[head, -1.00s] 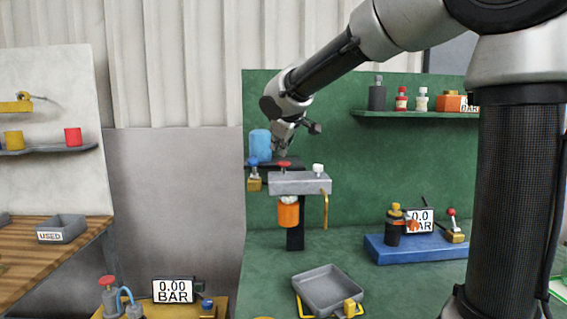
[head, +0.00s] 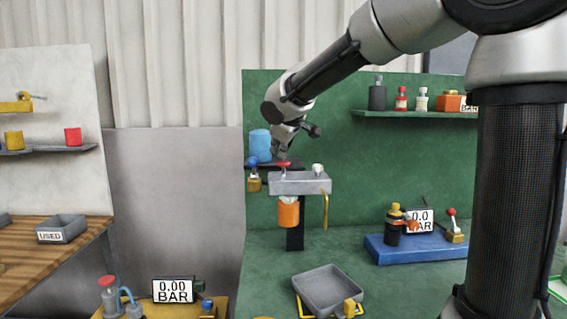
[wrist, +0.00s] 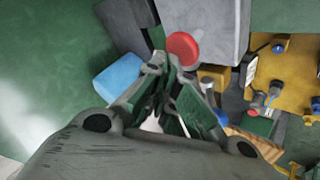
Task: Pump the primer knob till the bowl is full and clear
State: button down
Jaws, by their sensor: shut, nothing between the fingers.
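The filter head is a grey block (head: 292,186) on a dark post. It carries a red knob (head: 283,164) at the left and a white knob (head: 318,168) at the right. I cannot tell which is the primer knob. An orange bowl (head: 288,215) hangs beneath, with a pale upper part; its contents are not readable. My gripper (head: 281,156) is shut and empty, just above and behind the red knob. In the wrist view the red knob (wrist: 182,46) lies just beyond the shut fingertips (wrist: 170,72); contact is unclear.
A blue cylinder (head: 260,144) stands close behind the gripper, left. A small blue-topped valve (head: 254,175) sits left of the block. A grey tray (head: 328,290) lies below. A gauge (head: 173,290) reads 0.00 BAR. Green bench is clear between the tray and the blue base (head: 400,252).

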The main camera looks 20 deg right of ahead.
jog(key=shift+f, duration=1)
dwell(0.9)
jog(key=shift+r, duration=1.45)
jog(key=shift+r, duration=0.1)
jog(key=shift+r, duration=2.4)
